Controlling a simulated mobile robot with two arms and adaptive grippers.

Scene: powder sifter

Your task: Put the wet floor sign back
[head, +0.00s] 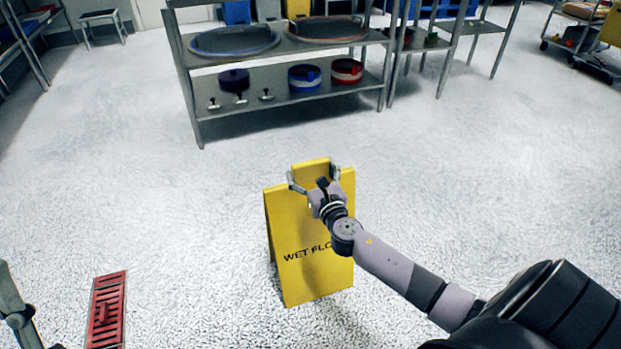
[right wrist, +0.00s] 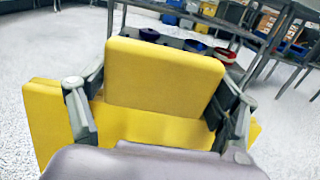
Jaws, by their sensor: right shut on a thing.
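The yellow wet floor sign (head: 308,250) is upright in the middle of the head view, with black lettering partly covered by my right arm. My right gripper (head: 314,176) is shut on the top tab of the sign, one finger on each side. In the right wrist view the sign's yellow tab (right wrist: 165,76) fills the space between the fingers of the gripper (right wrist: 160,105). Whether the sign's feet touch the floor is hard to tell. A piece of my left arm shows at the lower left edge of the head view, but its gripper is not seen.
A red floor grate (head: 106,312) lies at the lower left. A metal shelf (head: 290,105) with trays, pots and small items stands behind the sign. More racks stand at the back right, and a small stool (head: 102,26) at the back left. The floor around the sign is clear.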

